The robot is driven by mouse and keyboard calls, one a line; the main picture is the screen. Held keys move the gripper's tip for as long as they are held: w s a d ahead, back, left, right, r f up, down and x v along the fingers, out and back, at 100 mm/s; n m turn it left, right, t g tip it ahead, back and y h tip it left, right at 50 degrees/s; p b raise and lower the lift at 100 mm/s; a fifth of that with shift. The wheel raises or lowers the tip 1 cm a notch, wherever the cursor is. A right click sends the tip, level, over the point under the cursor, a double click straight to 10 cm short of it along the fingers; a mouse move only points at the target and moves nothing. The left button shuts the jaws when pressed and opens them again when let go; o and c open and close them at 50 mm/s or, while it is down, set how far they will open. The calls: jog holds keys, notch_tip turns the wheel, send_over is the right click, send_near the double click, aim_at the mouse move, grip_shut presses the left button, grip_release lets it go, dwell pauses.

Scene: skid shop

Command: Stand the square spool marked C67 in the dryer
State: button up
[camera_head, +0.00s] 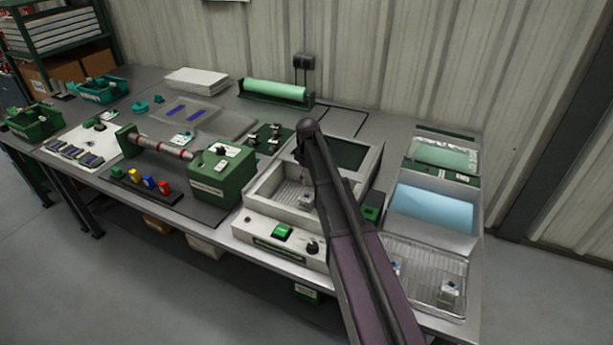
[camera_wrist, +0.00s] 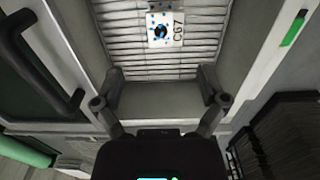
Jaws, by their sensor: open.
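The square spool marked C67 (camera_wrist: 165,28) is white with a blue-marked dark hub. It is in the dryer's slatted basin, with its marked face toward the wrist camera. It also shows small in the head view (camera_head: 305,203), partly behind my arm. The dryer (camera_head: 262,232) is a pale box with an open lid and a green front button. My gripper (camera_wrist: 160,88) is open and empty, its fingers apart over the near end of the basin, short of the spool. The arm hides my gripper in the head view.
A wire tray (camera_head: 462,268) at the right holds small white pieces. A blue-lined bin (camera_head: 435,208) lies behind it. A green winding machine (camera_head: 222,175) stands left of the dryer. The dryer's dark-paned lid (camera_head: 350,153) stands at the back. The wall is close behind the bench.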

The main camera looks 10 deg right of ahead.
jog(key=shift+s, duration=0.15)
jog(key=s+m, duration=1)
jog(key=s, duration=1.9)
jog(key=shift+a+m, duration=0.25)
jog(key=shift+m, duration=0.15)
jog(key=shift+s, duration=0.1)
jog(key=shift+c, duration=0.2)
